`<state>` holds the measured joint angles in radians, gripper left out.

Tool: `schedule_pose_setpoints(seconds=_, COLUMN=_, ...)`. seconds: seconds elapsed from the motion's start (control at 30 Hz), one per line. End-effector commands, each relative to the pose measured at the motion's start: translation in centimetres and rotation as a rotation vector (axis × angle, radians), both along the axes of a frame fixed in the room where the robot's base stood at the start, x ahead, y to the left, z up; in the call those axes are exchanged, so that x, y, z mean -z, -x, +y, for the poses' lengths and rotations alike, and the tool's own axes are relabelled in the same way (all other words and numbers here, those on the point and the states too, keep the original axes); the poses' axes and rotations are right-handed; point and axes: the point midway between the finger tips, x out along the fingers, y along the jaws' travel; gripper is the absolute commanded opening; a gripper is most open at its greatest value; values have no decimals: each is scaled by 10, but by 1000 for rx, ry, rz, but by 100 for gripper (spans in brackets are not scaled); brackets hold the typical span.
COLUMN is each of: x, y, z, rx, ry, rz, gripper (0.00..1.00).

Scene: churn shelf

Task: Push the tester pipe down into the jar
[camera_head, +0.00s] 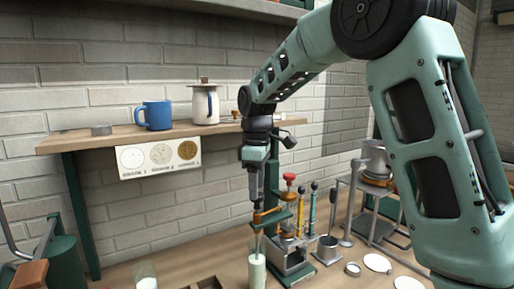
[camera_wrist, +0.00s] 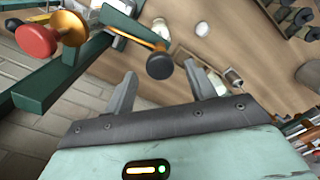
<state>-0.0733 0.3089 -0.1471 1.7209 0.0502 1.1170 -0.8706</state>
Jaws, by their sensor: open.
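The jar (camera_head: 257,271), clear with pale contents, stands at the front of the bench below my gripper (camera_head: 257,204). A thin upright piece that looks like the tester pipe (camera_head: 259,240) shows above the jar's mouth; how deep it sits I cannot tell. My gripper points down above it, by an orange-brown piece and a green bar. In the wrist view my gripper (camera_wrist: 160,88) is open, its two fingers apart with nothing clearly held between them. A brass rod with a black knob (camera_wrist: 159,65) lies just beyond the fingers. The pipe is not clearly made out there.
A stand with a red knob (camera_head: 289,178) and green bar is close right of my gripper; the bar (camera_wrist: 60,75) also shows in the wrist view. Another glass (camera_head: 146,276) stands left. A shelf (camera_head: 75,140) is behind.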

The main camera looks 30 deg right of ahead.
Motion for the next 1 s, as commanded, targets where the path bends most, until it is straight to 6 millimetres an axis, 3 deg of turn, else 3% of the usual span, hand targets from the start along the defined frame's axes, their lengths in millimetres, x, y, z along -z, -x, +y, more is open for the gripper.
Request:
schedule_pose_setpoints(seconds=0.4, x=-99, y=-1, z=0, rx=0, ry=1, rz=-5, gripper=55)
schedule_pose_setpoints(seconds=0.6, x=-133, y=-1, z=0, rx=0, ry=0, rz=-1, gripper=55)
schedule_pose_setpoints(seconds=0.8, x=-149, y=0, z=0, rx=0, ry=0, rz=0, gripper=55)
schedule_pose_setpoints(seconds=1.0, x=-150, y=0, z=0, rx=0, ry=0, rz=1, gripper=55)
